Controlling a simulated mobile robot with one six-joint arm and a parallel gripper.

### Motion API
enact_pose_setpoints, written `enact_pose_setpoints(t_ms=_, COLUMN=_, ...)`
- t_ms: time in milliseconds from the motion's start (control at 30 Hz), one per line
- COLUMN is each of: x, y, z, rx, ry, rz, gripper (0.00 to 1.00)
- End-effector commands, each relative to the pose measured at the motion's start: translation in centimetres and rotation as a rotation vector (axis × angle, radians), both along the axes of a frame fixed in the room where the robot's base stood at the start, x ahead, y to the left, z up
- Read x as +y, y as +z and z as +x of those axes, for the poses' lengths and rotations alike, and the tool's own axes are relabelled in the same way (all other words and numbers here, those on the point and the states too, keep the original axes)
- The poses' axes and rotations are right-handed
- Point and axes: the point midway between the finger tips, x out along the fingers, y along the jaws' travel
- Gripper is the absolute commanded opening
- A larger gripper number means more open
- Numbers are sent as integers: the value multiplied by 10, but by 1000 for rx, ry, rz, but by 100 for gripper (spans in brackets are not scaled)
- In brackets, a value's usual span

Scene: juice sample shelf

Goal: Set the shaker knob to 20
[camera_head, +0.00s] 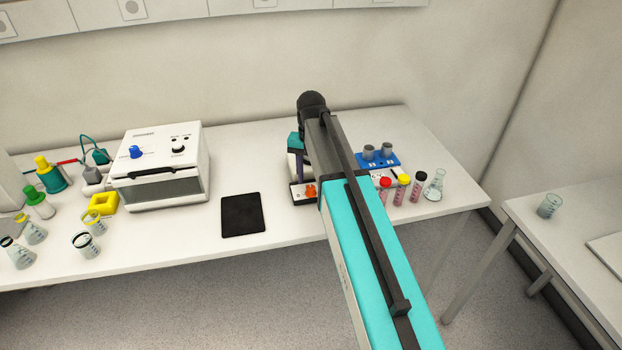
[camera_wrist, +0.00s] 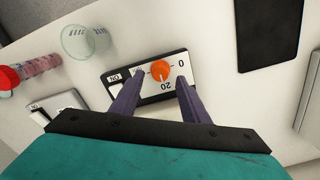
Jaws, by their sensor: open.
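The shaker knob (camera_wrist: 160,70) is orange and round, on a white panel with a dark edge. The marks "0" and "20" show around it, and an "ON" label sits at the panel's left. The knob (camera_head: 310,191) also shows on the front of the shaker (camera_head: 298,198) in the head view, where my arm hides most of the shaker. My gripper (camera_wrist: 160,77) is open, its two purple fingers apart on either side of the knob, with no clear contact. The knob's exact setting is hard to read.
Beside the shaker are a blue rack (camera_head: 384,160), several capped tubes (camera_head: 398,192) and a glass flask (camera_head: 435,186). A black mat (camera_head: 242,215) lies to the left, and a white device (camera_head: 162,165) stands beyond it. Clear tabletop lies around the mat.

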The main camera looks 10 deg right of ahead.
Motion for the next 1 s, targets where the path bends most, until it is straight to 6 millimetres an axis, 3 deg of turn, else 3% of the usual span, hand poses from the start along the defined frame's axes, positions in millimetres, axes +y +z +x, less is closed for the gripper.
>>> enact_pose_setpoints(t_ms=700, x=0, y=84, z=0, rx=0, ry=0, rz=0, gripper=42)
enact_pose_setpoints(t_ms=1000, x=0, y=109, z=0, rx=1, ry=0, rz=0, gripper=42)
